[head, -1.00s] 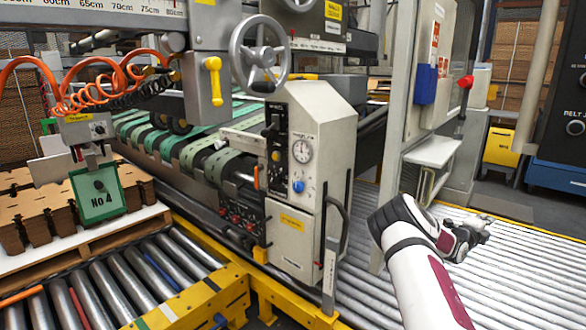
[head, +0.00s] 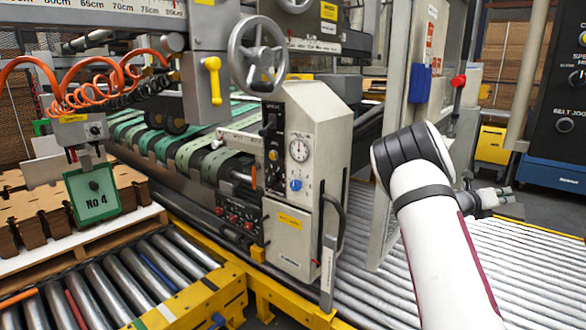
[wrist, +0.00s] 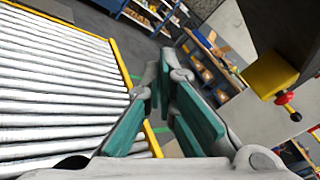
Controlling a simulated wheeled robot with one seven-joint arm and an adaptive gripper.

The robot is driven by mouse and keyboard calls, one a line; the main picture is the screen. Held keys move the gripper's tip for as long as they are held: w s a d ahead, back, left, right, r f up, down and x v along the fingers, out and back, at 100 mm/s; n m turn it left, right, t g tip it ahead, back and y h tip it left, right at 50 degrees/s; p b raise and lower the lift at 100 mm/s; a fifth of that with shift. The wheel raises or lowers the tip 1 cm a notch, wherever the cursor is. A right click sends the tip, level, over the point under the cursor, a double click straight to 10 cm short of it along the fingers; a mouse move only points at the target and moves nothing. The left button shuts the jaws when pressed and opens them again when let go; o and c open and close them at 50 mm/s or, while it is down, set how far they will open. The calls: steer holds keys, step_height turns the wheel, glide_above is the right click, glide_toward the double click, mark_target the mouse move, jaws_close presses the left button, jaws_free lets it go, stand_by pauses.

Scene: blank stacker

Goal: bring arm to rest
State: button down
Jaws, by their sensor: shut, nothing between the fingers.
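My gripper (head: 492,193) shows at the right of the head view, partly behind my own white arm, above the roller conveyor. In the wrist view my gripper (wrist: 168,108) fills the lower middle, its teal finger pads close together with nothing between them. The gripper is shut and empty. My arm is bent, with its dark-banded joint raised in front of the machine's right side.
The grey machine (head: 302,120) with a handwheel (head: 258,53) stands left of my arm. The roller conveyor (head: 470,270) runs beneath it. A yellow box (head: 492,145) and a dark blue control cabinet (head: 560,160) stand at the back right. A red knob (wrist: 285,97) shows in the wrist view.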

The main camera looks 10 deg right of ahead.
steer(key=s+a+r+m+g+y, duration=0.2)
steer(key=s+a+r+m+y, duration=0.1)
steer(key=s+a+m, duration=0.55)
steer(key=s+a+r+m+g+y, duration=0.2)
steer(key=s+a+r+m+y, duration=0.15)
steer(key=s+a+m, duration=0.45)
steer(key=s+a+f+m+t+y, duration=0.1)
steer(key=s+a+m+y, duration=0.3)
steer(key=s+a, duration=0.6)
steer(key=s+a+f+m+t+y, duration=0.1)
steer(key=s+a+m+y, duration=0.35)
steer(key=a, duration=1.05)
steer(key=s+a+f+m+t+y, duration=0.1)
steer(key=s+a+f+m+y, duration=0.1)
steer(key=s+a, duration=0.85)
step_height(320, 180, up, 24)
steer(key=w+a+t+p, duration=0.1)
steer(key=a+t+p, duration=0.1)
steer(key=p, duration=1.9)
steer(key=shift+w+f+t+y, duration=0.15)
steer(key=shift+f+t+y, duration=0.15)
steer(key=shift+t, duration=0.5)
